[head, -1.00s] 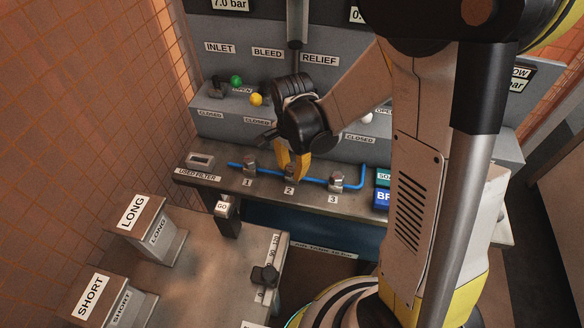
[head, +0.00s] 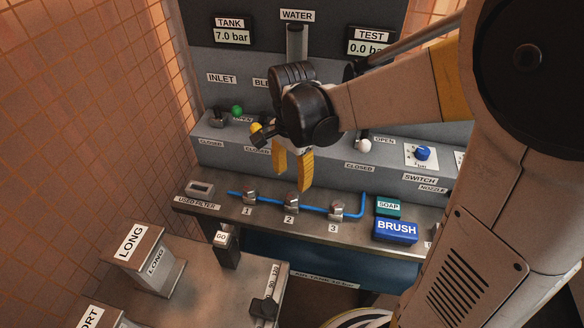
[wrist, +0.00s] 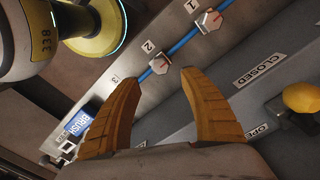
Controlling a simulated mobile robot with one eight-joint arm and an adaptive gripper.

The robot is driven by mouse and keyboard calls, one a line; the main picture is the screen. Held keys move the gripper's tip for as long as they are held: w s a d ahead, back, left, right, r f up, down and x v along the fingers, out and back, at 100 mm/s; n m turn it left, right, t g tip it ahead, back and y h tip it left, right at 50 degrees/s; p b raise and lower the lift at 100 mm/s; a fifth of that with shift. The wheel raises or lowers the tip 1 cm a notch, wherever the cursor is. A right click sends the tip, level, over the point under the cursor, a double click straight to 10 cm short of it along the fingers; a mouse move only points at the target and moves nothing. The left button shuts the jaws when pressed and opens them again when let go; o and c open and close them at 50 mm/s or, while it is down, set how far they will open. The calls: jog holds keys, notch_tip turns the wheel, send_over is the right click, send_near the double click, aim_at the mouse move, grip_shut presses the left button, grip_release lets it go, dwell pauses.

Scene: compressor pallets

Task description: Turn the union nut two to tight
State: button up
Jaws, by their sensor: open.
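Union nut two (head: 291,200) is a small metal nut on the blue pipe (head: 316,208), above the label 2 on the bench. It also shows in the wrist view (wrist: 160,64), beyond and between my fingertips. Nut one (head: 249,196) is to its left and nut three (head: 336,208) to its right. My gripper (head: 293,188) has yellow fingers and is open and empty. It hangs above the pipe, apart from nut two. In the wrist view its two fingers (wrist: 158,82) are spread wide. Whether the nut is tight cannot be told.
A grey step behind the pipe carries valves with green (head: 237,111), yellow (head: 256,129) and white (head: 363,145) knobs. The SOAP (head: 388,207) and BRUSH (head: 396,231) blocks lie right of the pipe. The TEST display (head: 369,48) reads 0.0 bar, the TANK display (head: 232,36) 7.0 bar.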

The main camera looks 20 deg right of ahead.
jog(key=shift+r, duration=1.45)
